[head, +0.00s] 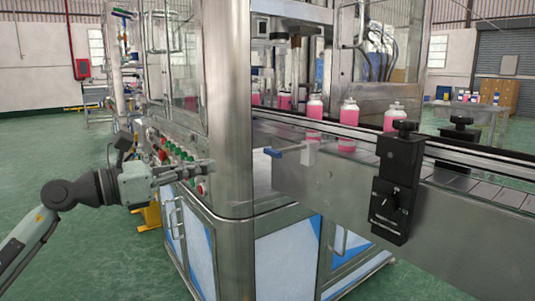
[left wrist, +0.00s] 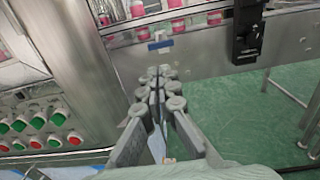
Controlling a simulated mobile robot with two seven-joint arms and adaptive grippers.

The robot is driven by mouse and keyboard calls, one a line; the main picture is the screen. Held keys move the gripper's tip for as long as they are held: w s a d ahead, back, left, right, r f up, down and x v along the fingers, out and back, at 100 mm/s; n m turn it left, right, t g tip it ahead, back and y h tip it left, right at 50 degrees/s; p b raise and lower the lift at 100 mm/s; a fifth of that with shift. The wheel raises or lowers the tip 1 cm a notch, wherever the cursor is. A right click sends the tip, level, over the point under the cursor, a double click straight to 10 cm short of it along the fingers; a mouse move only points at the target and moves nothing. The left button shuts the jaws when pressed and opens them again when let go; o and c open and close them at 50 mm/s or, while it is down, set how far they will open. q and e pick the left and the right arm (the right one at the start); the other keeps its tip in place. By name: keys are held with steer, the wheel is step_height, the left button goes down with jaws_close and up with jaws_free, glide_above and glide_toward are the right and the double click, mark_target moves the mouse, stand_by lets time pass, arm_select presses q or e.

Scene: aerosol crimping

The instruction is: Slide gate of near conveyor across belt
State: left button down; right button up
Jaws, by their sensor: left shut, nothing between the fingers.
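The near conveyor (head: 340,190) runs from the machine toward the right, with a steel side wall. Its gate shows as a blue handle (head: 272,153) on a thin rod, joined to a white block (head: 309,153) at the conveyor's side. In the left wrist view the blue handle (left wrist: 160,44) lies above my fingertips. My left gripper (head: 208,168) is shut and empty, in front of the machine's button panel and left of the handle, apart from it. Its closed fingers (left wrist: 160,73) also show in the left wrist view. My right gripper is not in view.
Pink bottles (head: 349,112) stand along the belt. A black clamp box (head: 396,190) sticks out from the conveyor side. The machine's steel corner post (head: 228,110) stands between my gripper and the handle in the head view. Green and red buttons (head: 180,150) cover the panel.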

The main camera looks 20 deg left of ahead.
mark_target(270, 153)
arm_select(q)
steer(key=p+x, duration=0.3)
steer(key=x, duration=0.9)
steer(key=shift+d+r, duration=0.1)
steer(key=shift+r, duration=0.05)
steer(key=shift+w+d, duration=0.35)
steer(key=shift+w, duration=0.15)
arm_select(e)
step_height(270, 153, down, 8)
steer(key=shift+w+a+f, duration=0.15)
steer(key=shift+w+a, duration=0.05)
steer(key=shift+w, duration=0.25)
